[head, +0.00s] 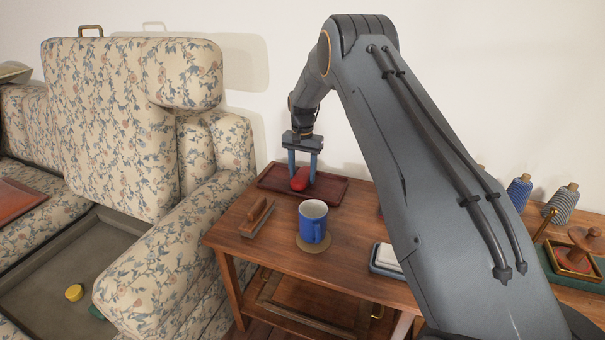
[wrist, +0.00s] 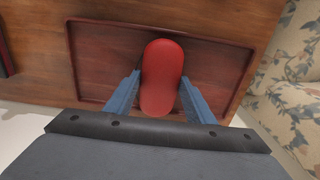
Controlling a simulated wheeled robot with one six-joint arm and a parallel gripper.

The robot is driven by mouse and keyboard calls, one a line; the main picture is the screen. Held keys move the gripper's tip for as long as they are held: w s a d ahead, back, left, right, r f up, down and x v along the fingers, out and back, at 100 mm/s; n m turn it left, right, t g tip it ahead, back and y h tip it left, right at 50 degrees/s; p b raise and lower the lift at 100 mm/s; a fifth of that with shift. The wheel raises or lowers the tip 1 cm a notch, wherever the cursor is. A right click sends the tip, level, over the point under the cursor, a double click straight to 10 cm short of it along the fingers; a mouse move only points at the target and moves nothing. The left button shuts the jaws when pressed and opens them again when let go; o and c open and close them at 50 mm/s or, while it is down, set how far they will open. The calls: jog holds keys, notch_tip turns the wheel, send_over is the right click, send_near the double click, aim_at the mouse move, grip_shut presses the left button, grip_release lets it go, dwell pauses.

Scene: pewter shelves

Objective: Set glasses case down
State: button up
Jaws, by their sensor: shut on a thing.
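The red glasses case (head: 300,180) is between the fingers of my gripper (head: 304,168), over the dark red wooden tray (head: 331,194) at the back of the side table. In the wrist view the case (wrist: 162,78) is a long rounded shape between the two blue fingers of my gripper (wrist: 160,100). The tray (wrist: 100,60) lies beneath it, with bare floor on both sides of the case. My gripper is shut on the case. I cannot tell whether the underside of the case touches the tray.
A blue mug (head: 312,222) stands on a round coaster (head: 313,246) in front of the tray. A wooden-handled brush (head: 257,217) lies to its left. The patterned sofa (head: 180,235) borders the table (head: 350,272) on the left. Thread spools (head: 519,192) stand at the right.

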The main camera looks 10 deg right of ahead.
aim_at(303, 174)
jog(key=o, duration=1.1)
jog(key=shift+f, duration=0.15)
notch_tip(303, 174, up, 12)
jog(key=s+a+r+n, duration=0.2)
jog(key=s+a+r, duration=0.2)
jog(key=s+r, duration=0.4)
jog(key=s+a+n, duration=0.3)
jog(key=s+n, duration=0.3)
jog(key=s, duration=3.4)
jog(key=shift+r+n, duration=0.15)
jog(key=shift+n, duration=0.25)
jog(key=shift+a, duration=0.1)
